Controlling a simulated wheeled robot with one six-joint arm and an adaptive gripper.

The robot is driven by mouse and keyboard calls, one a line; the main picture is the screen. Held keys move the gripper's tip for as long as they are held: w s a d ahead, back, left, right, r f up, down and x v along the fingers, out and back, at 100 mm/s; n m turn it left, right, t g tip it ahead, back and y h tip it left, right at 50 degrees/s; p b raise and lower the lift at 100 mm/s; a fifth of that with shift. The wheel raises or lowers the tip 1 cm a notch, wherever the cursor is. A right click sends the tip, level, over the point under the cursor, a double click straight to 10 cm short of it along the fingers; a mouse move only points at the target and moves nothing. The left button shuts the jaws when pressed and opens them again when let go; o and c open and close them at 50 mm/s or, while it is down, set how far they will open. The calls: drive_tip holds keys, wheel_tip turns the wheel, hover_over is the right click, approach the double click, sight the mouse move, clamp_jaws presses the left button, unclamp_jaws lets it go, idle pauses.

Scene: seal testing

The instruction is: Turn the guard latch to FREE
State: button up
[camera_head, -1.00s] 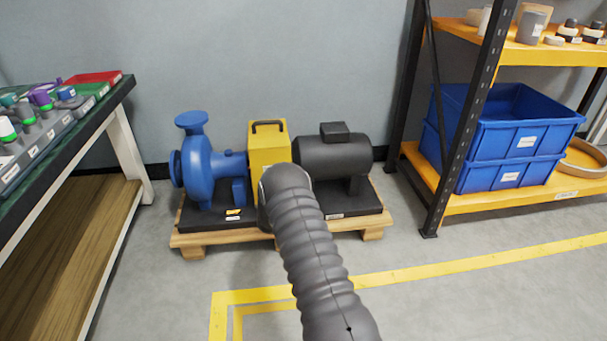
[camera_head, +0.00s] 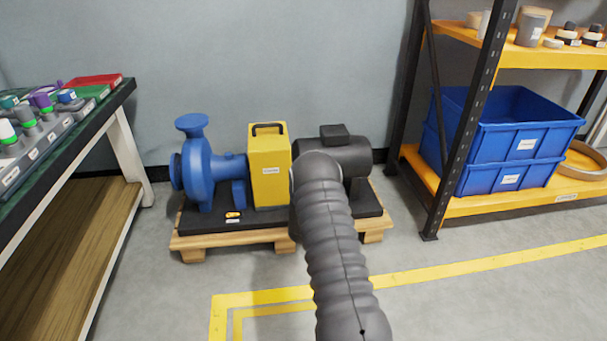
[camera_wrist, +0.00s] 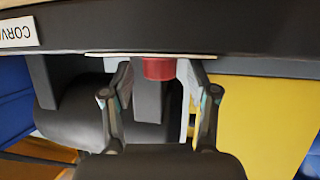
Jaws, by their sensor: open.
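The yellow guard (camera_head: 268,166) stands between the blue pump and the dark motor, with a small label on its front and a handle on top. An orange piece (camera_head: 233,214) with a small label below it sits on the front of the dark base, left of the guard. In the wrist view, a red piece (camera_wrist: 159,68) shows by the dark base edge; I cannot tell whether it is the guard latch. My gripper (camera_wrist: 158,78) is open, its fingers on either side of the red piece; contact cannot be told. My arm hides the gripper in the head view.
The blue pump (camera_head: 207,175), guard and motor (camera_head: 350,155) share a dark base on a wooden pallet (camera_head: 215,243). A workbench (camera_head: 118,105) stands at left, a shelf rack with blue bins (camera_head: 505,135) at right. The floor in front is clear.

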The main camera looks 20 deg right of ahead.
drive_tip(key=shift+s+d+n+t+y, duration=0.1)
drive_tip(key=shift+n+t+y, duration=0.1)
drive_tip(key=shift+n+y, duration=0.55)
drive_tip(key=shift+w+d+n+t+y, duration=0.1)
drive_tip(key=shift+n+t+y, duration=0.1)
drive_tip(key=shift+n+y, duration=0.55)
drive_tip(key=shift+s+d+n+t+y, duration=0.1)
drive_tip(key=shift+n+t+y, duration=0.1)
drive_tip(key=shift+n+y, duration=0.55)
drive_tip(key=p+v, duration=0.2)
drive_tip(key=v, duration=1.2)
drive_tip(key=s+a+r+g+p, duration=0.1)
drive_tip(key=a+r, duration=0.2)
drive_tip(key=r, duration=0.8)
drive_tip(key=s+a+r+g+p, duration=0.1)
drive_tip(key=a+r+p, duration=0.1)
drive_tip(key=r, duration=1)
drive_tip(key=shift+s+a+g, duration=0.25)
drive_tip(key=shift+a+g, duration=0.15)
drive_tip(key=shift+a, duration=0.15)
drive_tip(key=shift+r, duration=0.1)
